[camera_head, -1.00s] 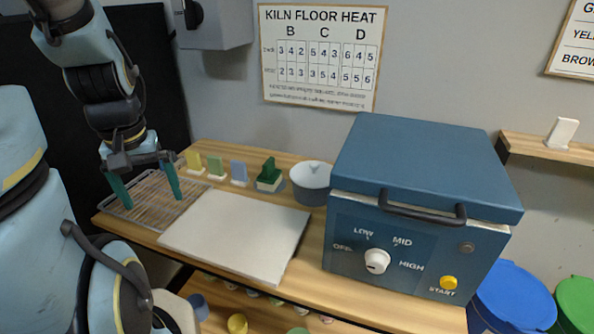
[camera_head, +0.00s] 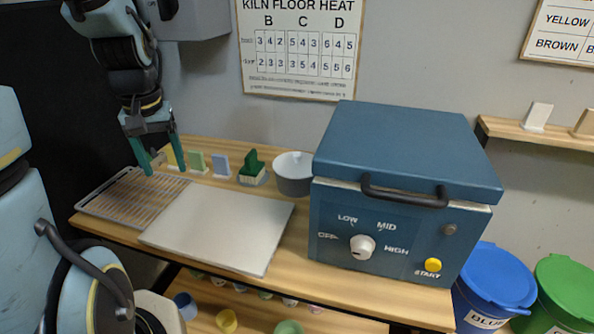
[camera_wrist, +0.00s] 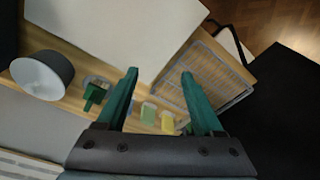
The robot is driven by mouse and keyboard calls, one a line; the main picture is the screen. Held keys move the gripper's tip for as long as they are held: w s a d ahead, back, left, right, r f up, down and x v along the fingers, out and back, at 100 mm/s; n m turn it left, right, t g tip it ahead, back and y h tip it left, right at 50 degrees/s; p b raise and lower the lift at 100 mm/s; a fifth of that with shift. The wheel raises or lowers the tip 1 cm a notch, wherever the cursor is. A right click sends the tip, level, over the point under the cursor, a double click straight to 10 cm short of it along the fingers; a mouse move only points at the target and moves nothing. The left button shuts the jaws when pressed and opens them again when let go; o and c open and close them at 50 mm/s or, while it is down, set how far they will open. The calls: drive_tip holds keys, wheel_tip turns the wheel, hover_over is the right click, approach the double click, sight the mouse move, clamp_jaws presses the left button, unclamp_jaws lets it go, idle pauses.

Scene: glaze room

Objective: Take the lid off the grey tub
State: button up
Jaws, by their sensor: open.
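The grey tub (camera_head: 293,178) is a round grey vessel at the back of the wooden bench, just left of the blue kiln. A pale lid (camera_head: 294,161) with a small knob covers its top. In the wrist view the tub (camera_wrist: 55,70) is at the left, its pale lid (camera_wrist: 36,79) facing left. My gripper (camera_head: 164,168) is open and empty, with green fingers pointing down. It is above the back left of the bench, well to the left of the tub. Its fingers (camera_wrist: 160,78) are spread apart in the wrist view.
A green brush-like item (camera_head: 252,168) and several coloured tiles (camera_head: 196,162) stand between gripper and tub. A wire rack (camera_head: 128,196) and a white board (camera_head: 215,228) lie in front. The blue kiln (camera_head: 405,150) stands close to the tub's right. Blue (camera_head: 497,275) and green (camera_head: 568,285) bins are at right.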

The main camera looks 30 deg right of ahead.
drive_tip(key=w+d+m+b, duration=0.2)
drive_tip(key=w+d, duration=0.2)
drive_tip(key=d, duration=1)
drive_tip(key=m+b, duration=0.1)
drive_tip(key=m, duration=0.1)
approach(297, 154)
wheel_tip(297, 154, down, 3)
drive_tip(key=shift+f+h+p, duration=0.1)
drive_tip(key=shift+h+p, duration=0.2)
drive_tip(key=shift+p, duration=0.15)
drive_tip(key=shift+w+f+p, duration=0.2)
drive_tip(key=shift+f+p, duration=0.2)
drive_tip(key=shift+f, duration=0.5)
drive_tip(key=shift+w+f+p, duration=0.2)
drive_tip(key=shift+f+p, duration=0.25)
drive_tip(key=shift+f, duration=0.45)
drive_tip(key=shift+w+f+p, duration=0.2)
drive_tip(key=shift+f+p, duration=0.2)
drive_tip(key=shift+f, duration=0.5)
drive_tip(key=shift+c, duration=0.2)
clamp_jaws()
